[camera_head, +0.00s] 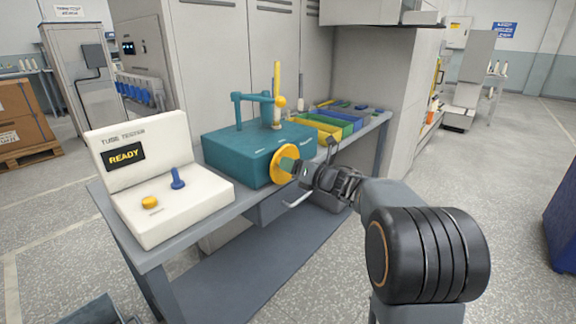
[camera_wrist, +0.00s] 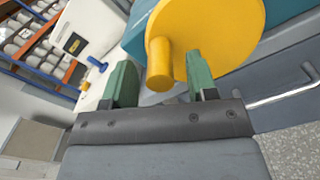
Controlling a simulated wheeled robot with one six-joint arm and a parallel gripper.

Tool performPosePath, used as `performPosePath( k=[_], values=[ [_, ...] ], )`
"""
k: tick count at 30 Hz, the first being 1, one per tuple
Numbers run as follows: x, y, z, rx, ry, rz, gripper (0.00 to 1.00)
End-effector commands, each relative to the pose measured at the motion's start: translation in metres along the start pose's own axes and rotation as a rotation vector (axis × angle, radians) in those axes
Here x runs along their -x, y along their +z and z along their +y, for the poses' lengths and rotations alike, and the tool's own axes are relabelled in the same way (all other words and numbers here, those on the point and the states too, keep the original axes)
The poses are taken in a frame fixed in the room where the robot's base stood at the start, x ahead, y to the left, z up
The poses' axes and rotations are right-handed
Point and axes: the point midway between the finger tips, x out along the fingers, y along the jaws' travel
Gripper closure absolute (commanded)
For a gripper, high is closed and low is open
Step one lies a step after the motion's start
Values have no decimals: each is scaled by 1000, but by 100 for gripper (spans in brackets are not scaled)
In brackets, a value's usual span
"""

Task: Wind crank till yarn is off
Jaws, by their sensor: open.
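The crank is a yellow disc (camera_head: 281,166) on the front of a teal winder box (camera_head: 243,148). In the wrist view the disc (camera_wrist: 225,38) fills the upper right, and its yellow peg handle (camera_wrist: 160,66) points toward me. My gripper (camera_head: 299,168) is at the disc. In the wrist view my gripper (camera_wrist: 161,80) is open, with its green fingers on either side of the peg; I cannot tell whether they touch it. A teal arm (camera_head: 252,98), a yellow upright rod (camera_head: 276,78) and a pale spool (camera_head: 277,114) stand on the box. Yarn is too small to make out.
A white tube tester (camera_head: 134,146) reading READY, with a blue lever (camera_head: 177,178) and yellow button (camera_head: 149,202), stands left of the winder. Green, yellow and blue bins (camera_head: 345,127) sit to the right. A drawer with a handle (camera_head: 297,199) is below the crank.

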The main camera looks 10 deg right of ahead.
Motion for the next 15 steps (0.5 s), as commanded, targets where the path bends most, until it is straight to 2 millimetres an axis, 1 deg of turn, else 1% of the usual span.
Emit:
performPosePath(
  k=[1, 6, 15],
  values=[
    [-5, -1, 0, -1, 2, 1, 47],
    [-14, 0, 0, -1, 0, 0, 47],
    [-16, 0, 0, -1, 0, 0, 47]
  ],
)
